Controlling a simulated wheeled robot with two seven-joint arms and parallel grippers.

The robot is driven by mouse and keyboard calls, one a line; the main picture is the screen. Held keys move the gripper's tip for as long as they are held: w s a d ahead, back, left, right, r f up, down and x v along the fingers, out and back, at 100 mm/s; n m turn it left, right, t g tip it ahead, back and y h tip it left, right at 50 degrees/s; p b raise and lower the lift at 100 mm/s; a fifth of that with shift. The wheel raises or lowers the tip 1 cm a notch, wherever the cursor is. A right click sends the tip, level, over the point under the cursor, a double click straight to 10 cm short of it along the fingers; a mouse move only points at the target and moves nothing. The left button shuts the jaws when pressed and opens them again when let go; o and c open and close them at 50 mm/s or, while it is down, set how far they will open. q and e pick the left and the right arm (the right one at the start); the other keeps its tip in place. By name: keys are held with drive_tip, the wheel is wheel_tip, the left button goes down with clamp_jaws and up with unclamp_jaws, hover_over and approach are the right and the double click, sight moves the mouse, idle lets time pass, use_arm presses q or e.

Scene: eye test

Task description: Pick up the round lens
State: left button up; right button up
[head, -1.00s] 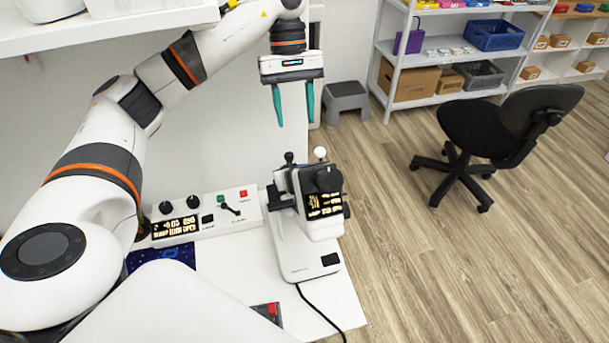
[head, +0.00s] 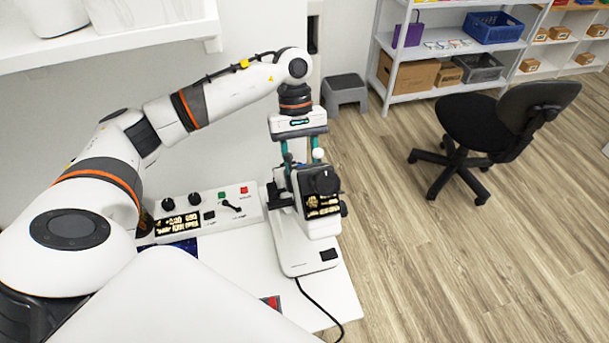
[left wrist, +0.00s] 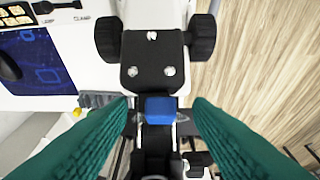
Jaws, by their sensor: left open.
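I cannot make out a round lens in either view. The white and black eye-test instrument (head: 297,243) stands on the white table, with a small lit display on its head. My left gripper (head: 300,160) points down just behind the instrument's head, its teal fingers apart and their tips partly hidden by it. In the left wrist view the two open fingers (left wrist: 161,104) stand either side of a small blue block (left wrist: 160,111) at the end of the instrument's black top part (left wrist: 152,62). A gap shows between fingers and block. My right gripper is not in view.
A control console (head: 222,212) with knobs and a display stands left of the instrument. A dark blue mat (left wrist: 42,62) lies nearby. A cable (head: 318,306) runs off the table's front. A white shelf (head: 110,38) overhangs at upper left. A black chair (head: 480,130) stands on the floor.

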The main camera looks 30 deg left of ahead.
use_arm(q)
clamp_jaws()
drive_tip(key=shift+r, duration=0.1)
